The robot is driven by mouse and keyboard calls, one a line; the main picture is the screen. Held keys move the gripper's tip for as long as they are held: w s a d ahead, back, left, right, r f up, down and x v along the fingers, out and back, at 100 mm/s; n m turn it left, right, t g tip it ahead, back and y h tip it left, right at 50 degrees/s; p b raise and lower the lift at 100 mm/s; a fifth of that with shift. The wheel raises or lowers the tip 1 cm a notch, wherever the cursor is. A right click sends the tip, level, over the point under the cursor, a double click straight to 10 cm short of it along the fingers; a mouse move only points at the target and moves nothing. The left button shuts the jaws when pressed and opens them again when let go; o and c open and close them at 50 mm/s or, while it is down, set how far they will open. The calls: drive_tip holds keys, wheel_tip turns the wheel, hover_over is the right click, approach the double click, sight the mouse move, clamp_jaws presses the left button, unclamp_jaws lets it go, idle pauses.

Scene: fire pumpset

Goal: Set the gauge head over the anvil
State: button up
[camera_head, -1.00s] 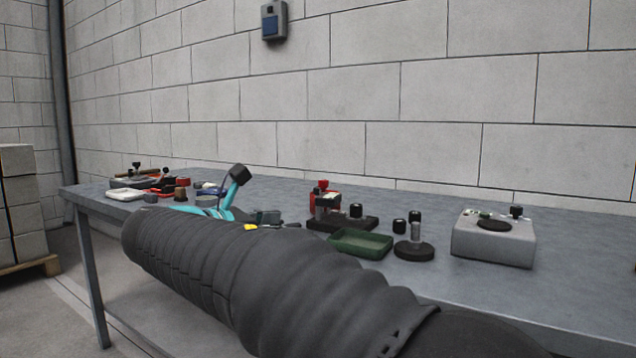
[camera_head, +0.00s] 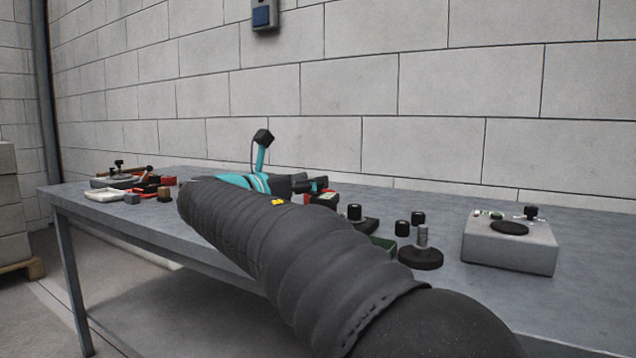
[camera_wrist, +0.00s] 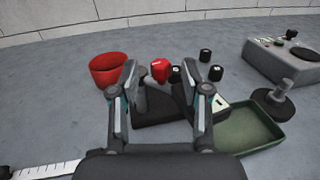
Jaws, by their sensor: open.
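My gripper (camera_wrist: 158,78) is open, its two fingers apart over a dark block-like base (camera_wrist: 162,112). A red piece with a pale mark (camera_wrist: 160,70) shows between the fingertips in the wrist view; I see no contact. I cannot tell for sure whether it is the gauge head. A short grey post (camera_wrist: 286,87) stands upright on a round black base to the right, also in the head view (camera_head: 422,236); whether it is the anvil is unclear. In the head view my arm hides most of the dark base and my gripper's fingers are barely visible.
A green tray (camera_wrist: 252,132) lies right of the dark base. A red cup (camera_wrist: 110,72) stands left of my fingers. Black knob-like cylinders (camera_wrist: 206,55) stand behind. A grey box with a black disc (camera_head: 508,246) is at the right. Tools lie at the table's far left.

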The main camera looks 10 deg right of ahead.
drive_tip(key=shift+x, duration=1.65)
drive_tip(key=shift+s, duration=0.1)
clamp_jaws()
